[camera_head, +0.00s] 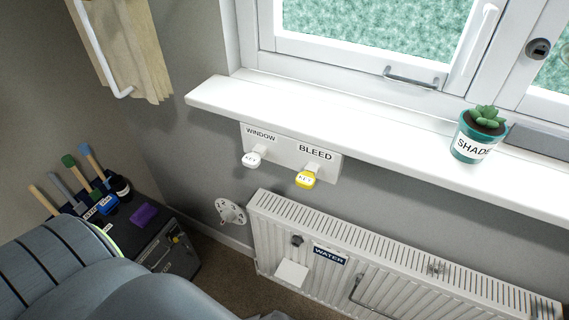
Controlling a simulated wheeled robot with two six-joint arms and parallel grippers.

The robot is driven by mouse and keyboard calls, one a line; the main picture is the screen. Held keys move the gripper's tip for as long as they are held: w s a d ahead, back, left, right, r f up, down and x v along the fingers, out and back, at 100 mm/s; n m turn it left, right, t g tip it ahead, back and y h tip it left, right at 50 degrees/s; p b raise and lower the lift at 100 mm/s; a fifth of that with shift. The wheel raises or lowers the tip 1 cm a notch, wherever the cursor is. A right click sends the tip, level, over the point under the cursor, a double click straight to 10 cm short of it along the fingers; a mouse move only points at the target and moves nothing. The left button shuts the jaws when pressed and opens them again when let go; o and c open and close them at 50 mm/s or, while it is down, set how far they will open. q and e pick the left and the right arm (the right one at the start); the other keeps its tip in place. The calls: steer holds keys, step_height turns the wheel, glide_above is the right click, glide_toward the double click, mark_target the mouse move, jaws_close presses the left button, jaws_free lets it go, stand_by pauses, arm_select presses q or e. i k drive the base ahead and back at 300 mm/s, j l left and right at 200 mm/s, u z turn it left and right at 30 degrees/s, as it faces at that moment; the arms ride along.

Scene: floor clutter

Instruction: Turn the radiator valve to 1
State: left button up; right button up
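The radiator valve (230,211) is a white round dial with small dark marks around its face. It sits low by the wall, just left of the radiator's left end. A small red spot shows at its lower left. The marks are too small to read, so I cannot tell its setting. The white ribbed radiator (390,262) runs from the valve toward the lower right under the window sill. It carries a "WATER" label (330,256). Neither of my grippers can be made out in the head view.
A white sill (340,125) juts out above, bearing a "SHADE" plant pot (475,138). "WINDOW" and "BLEED" keys (306,179) hang on a wall plate. A dark cabinet (180,258) with tools stands left of the valve. A large grey-blue shape fills the lower left. Carpet shows between cabinet and radiator.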

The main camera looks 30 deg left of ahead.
mark_target(228, 215)
steer(key=k+j+u, duration=0.15)
steer(key=u, duration=0.55)
